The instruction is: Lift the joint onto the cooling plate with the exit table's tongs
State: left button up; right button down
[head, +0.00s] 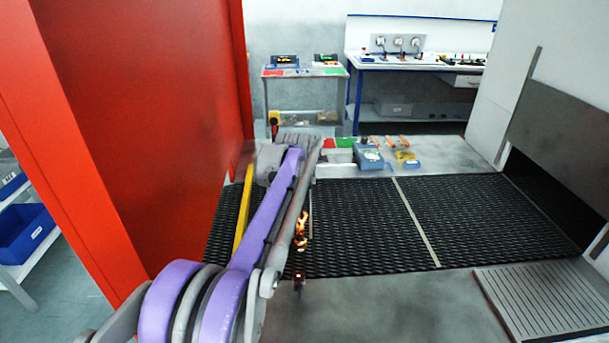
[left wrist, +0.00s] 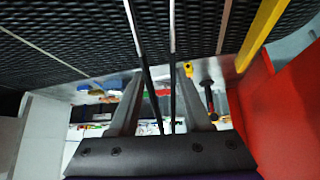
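A glowing orange piece (head: 302,227), which looks like the joint, shows over the near part of the black mesh belt (head: 355,225), just right of my left arm. I cannot tell whether it touches the belt. The slatted grey cooling plate (head: 548,298) lies at the near right, with nothing on it. My left gripper (left wrist: 163,75) has two thin dark rods, which look like the tongs (left wrist: 172,40), between its fingers. The rods run out over the belt and their tips are outside the wrist view. In the head view my arm hides most of this gripper. My right gripper is not in view.
A red cabinet wall (head: 140,120) stands close on the left, with a yellow bar (head: 243,210) beside it. A blue device (head: 368,156) and small tools stand on the belt's far ledge. A dark hooded opening (head: 560,130) is at the right. The belt's middle is clear.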

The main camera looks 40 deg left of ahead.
pick_arm(q)
notch_tip(320, 180, down, 3)
jog(key=shift+f+b, duration=0.1)
jog(key=shift+b, duration=0.3)
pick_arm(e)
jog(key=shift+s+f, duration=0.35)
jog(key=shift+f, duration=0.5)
pick_arm(q)
grip_shut()
